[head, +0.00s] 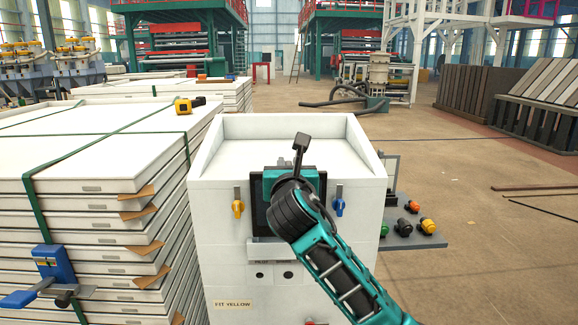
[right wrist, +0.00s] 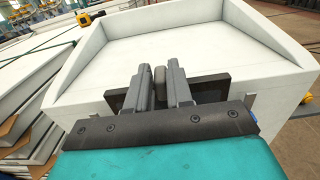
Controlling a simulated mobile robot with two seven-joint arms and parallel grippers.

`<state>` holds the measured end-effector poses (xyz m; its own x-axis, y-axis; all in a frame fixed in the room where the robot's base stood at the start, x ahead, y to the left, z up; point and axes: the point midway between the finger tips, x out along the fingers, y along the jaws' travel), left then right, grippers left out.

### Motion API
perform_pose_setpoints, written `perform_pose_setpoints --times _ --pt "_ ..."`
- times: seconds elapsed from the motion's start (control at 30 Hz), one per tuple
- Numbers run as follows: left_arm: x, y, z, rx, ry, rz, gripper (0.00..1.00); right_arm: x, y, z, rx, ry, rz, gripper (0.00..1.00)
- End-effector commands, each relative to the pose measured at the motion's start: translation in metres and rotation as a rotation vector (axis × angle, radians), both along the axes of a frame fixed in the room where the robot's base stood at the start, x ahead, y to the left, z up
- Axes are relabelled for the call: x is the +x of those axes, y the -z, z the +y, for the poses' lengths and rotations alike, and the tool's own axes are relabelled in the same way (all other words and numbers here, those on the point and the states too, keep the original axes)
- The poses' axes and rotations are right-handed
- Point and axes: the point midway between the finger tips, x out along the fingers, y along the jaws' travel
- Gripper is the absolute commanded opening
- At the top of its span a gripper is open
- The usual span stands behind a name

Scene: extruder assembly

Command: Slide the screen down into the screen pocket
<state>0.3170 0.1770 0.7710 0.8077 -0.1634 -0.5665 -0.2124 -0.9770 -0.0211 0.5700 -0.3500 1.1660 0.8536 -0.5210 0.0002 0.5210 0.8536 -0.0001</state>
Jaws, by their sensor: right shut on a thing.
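The screen (head: 260,205) is a dark upright panel against the front of the white machine (head: 215,225). My right gripper (head: 288,174) and arm cover much of it. In the right wrist view, the gripper's fingers (right wrist: 159,70) close on a small grey grip piece in front of the dark screen (right wrist: 210,88). A pale metal ledge (head: 262,252) shows at the screen's lower edge, probably the pocket; how far the screen sits in it is hidden. A yellow latch (head: 238,208) is left of the screen and a blue latch (head: 340,207) right. My left gripper is not in view.
A label reading "FIT YELLOW" (head: 232,304) is low on the machine. A tall stack of white panels (head: 95,185) stands close on the left. A grey side shelf (head: 412,238) with coloured knobs is on the right. The floor further right is mostly open.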

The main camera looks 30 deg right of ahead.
Motion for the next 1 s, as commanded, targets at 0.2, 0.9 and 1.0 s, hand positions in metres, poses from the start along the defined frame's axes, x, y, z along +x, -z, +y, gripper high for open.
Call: perform_pose_setpoints --times 0.2,0.9,1.0 --pt "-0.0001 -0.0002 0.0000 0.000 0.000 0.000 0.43 -0.0001 -0.0016 0.0000 -0.001 0.000 -0.003 0.00" --pt "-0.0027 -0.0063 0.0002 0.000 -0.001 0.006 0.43 0.0000 -0.0013 0.0001 -0.002 -0.001 -0.003 0.00" --pt "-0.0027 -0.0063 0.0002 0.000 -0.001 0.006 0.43 0.0000 -0.0014 0.0001 -0.001 0.000 -0.003 0.00"
